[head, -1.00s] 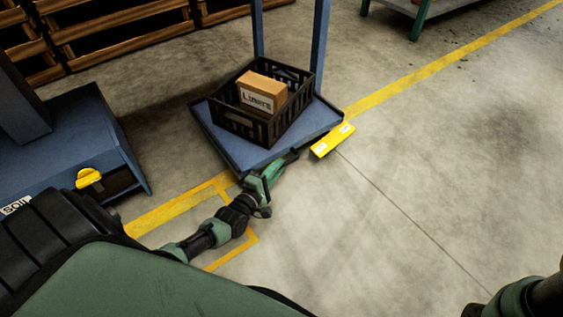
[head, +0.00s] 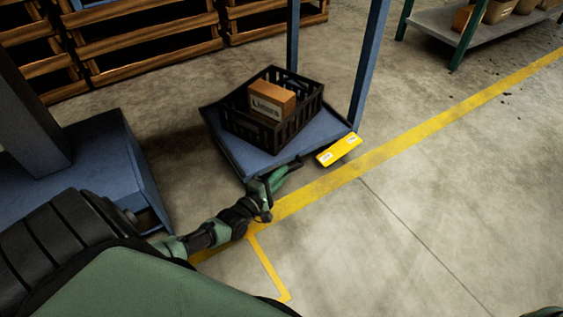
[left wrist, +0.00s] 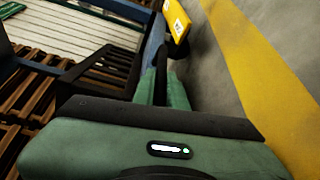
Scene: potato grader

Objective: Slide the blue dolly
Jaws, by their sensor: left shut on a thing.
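The blue dolly (head: 240,157) stands on the floor ahead of me, with two blue uprights on its far side. A black crate (head: 300,122) with a brown box (head: 271,100) inside sits on its deck. My left gripper (head: 290,168) is shut on the dolly's near edge; the exact grip is partly hidden. In the left wrist view, the gripper fingers (left wrist: 160,85) meet a blue edge of the dolly (left wrist: 154,38), with the crate (left wrist: 103,75) to the left. My right gripper is out of view.
A yellow plate (head: 339,149) is at the dolly's near right corner. A blue machine base (head: 85,170) stands left. Wooden pallets (head: 150,45) line the back. A grey table (head: 440,24) with boxes is far right. Floor at right is clear, crossed by a yellow line (head: 400,142).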

